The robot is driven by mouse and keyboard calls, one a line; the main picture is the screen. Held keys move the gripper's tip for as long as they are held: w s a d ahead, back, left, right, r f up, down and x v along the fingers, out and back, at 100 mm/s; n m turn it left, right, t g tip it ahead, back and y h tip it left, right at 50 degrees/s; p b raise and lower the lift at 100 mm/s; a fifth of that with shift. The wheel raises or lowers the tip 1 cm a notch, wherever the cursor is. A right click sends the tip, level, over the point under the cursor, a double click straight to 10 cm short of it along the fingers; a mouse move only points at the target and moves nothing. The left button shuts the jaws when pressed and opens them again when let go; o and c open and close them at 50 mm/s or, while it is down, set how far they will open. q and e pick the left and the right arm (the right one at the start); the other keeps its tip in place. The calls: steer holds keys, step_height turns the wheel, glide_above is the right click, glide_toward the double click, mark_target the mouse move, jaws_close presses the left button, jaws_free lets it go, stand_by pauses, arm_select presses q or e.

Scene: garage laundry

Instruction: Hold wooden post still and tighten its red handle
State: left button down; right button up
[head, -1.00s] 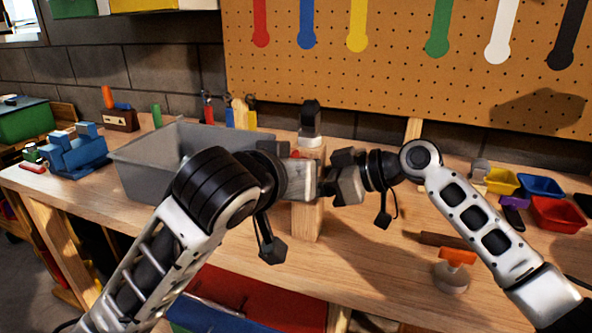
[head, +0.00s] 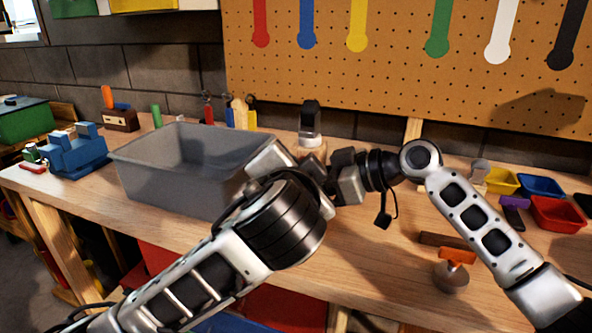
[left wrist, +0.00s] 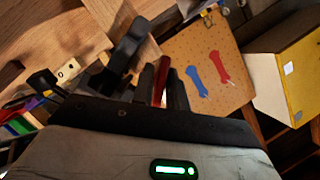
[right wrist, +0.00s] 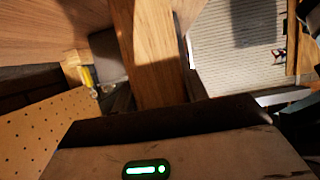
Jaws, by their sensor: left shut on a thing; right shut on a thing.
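The wooden post (right wrist: 158,50) runs up through the middle of the right wrist view, close against my right gripper (right wrist: 160,100). In the head view most of the post is hidden behind my left arm. My right gripper (head: 333,178) is shut on the post from the right side. The red handle (left wrist: 161,82) shows in the left wrist view between the dark fingers of my left gripper (left wrist: 160,75), which is shut on it. My left wrist is tilted in the head view, and the handle is hidden there.
A grey bin (head: 180,185) stands on the workbench left of the grippers. Colored trays (head: 556,212) and an orange-handled tool (head: 457,257) lie at right. A pegboard (head: 400,75) rises behind the bench.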

arm_select(q)
steer(key=shift+m+t+y, duration=0.4)
steer(key=shift+m+y, duration=0.2)
steer(key=shift+m, duration=0.4)
steer(key=shift+a, duration=0.1)
steer(key=c, duration=1.5)
jaws_free()
steer(key=shift+c, duration=0.2)
steer(key=shift+s+r, duration=0.1)
steer(key=shift+s, duration=0.25)
steer(key=v, duration=1.1)
